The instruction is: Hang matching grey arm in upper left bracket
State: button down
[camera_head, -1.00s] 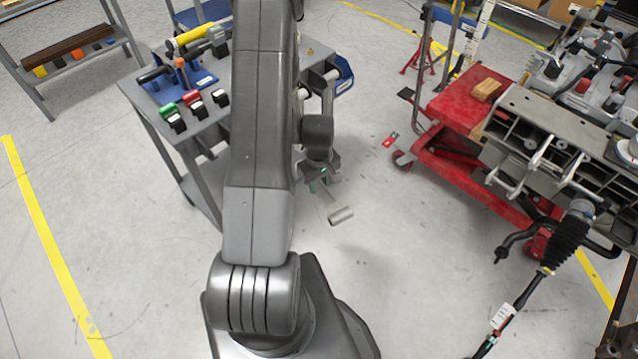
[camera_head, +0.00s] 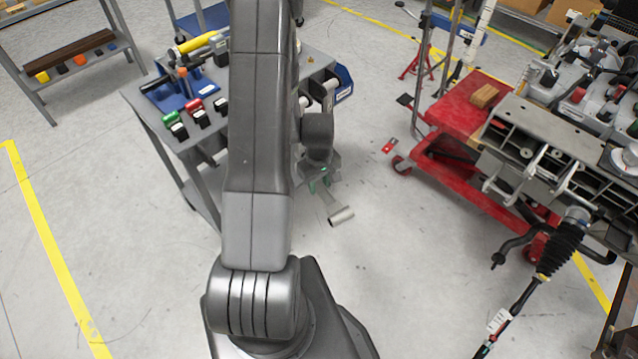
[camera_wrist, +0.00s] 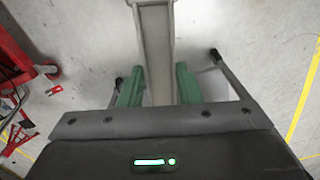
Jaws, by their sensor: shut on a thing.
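My gripper (camera_head: 318,178) is shut on a grey arm (camera_head: 341,216), which hangs out over the open floor right of the grey cart, its tube end toward the camera. In the wrist view the green fingers of my gripper (camera_wrist: 158,85) sit on both sides of the grey arm (camera_wrist: 156,45), which runs up out of the frame. The chassis fixture (camera_head: 525,140) stands at the right, apart from my gripper, with several silver brackets and arms on its side. I cannot tell for certain which bracket (camera_head: 545,158) is the upper left one.
The grey cart (camera_head: 150,118) at left holds tools and coloured clamps. A red cart (camera_head: 455,105) with a wooden block stands under the fixture. A black-booted rod (camera_head: 560,245) sticks out at lower right.

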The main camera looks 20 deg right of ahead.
aim_at(319, 186)
notch_tip(319, 186, up, 9)
jog(key=p, duration=0.5)
jog(key=shift+f, duration=0.2)
dwell(1.3)
dwell(0.3)
jog(key=shift+s+d+b, duration=0.35)
jog(key=shift+s+d, duration=0.3)
jog(key=shift+s, duration=0.9)
jog(key=shift+s+d+b, duration=0.4)
jog(key=shift+s+d, duration=0.2)
jog(key=shift+s, duration=0.9)
jog(key=shift+s+d+b, duration=0.35)
jog(key=shift+s+d, duration=0.3)
jog(key=shift+s, duration=0.9)
jog(key=shift+w, duration=0.1)
